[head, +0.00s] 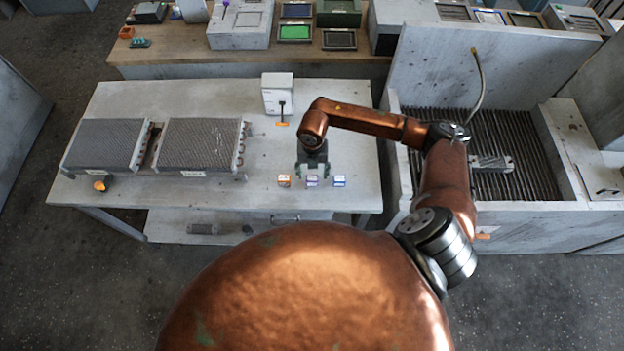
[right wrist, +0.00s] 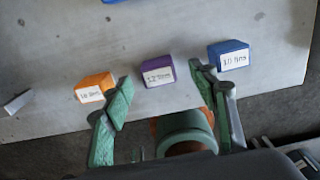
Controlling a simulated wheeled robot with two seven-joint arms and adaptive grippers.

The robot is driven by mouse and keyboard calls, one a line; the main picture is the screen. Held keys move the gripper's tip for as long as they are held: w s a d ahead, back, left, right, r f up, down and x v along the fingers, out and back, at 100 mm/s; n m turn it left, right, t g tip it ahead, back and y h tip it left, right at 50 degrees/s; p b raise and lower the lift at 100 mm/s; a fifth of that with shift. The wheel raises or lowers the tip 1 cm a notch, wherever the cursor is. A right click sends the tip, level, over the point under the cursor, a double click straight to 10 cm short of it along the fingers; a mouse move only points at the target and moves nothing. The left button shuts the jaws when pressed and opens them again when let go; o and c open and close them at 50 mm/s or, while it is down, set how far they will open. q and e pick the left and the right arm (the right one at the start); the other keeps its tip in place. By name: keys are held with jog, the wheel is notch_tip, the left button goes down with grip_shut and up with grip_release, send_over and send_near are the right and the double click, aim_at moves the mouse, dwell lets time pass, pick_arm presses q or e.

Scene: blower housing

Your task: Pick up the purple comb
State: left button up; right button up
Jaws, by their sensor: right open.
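The purple comb (right wrist: 157,70) is a small block with a white label, lying on the white table in the right wrist view. It also shows in the head view (head: 312,181), in the middle of a row of three. My right gripper (right wrist: 160,87) is open, with its green fingers apart. In the right wrist view the purple comb appears between and just beyond the fingertips. In the head view the right gripper (head: 312,171) is over the table directly behind the comb. I cannot tell its exact height. My left gripper is not in view.
An orange block (right wrist: 94,87) and a blue block (right wrist: 229,54) flank the purple comb closely. Finned coils (head: 200,144) lie on the left of the table (head: 345,160). A white box (head: 278,92) stands behind. A slatted basin (head: 520,150) is on the right.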

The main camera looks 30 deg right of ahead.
aim_at(312, 178)
jog(key=f, duration=0.1)
jog(key=f+p, duration=0.1)
jog(key=f, duration=0.2)
jog(key=shift+s+a+f, duration=0.1)
jog(key=shift+a+f, duration=0.1)
jog(key=shift+a, duration=0.05)
jog(key=shift+f+p, duration=0.3)
jog(key=shift+f, duration=0.05)
jog(key=shift+c, duration=0.3)
jog(key=c, duration=1.2)
jog(key=shift+r, duration=0.1)
jog(key=shift+c, duration=0.2)
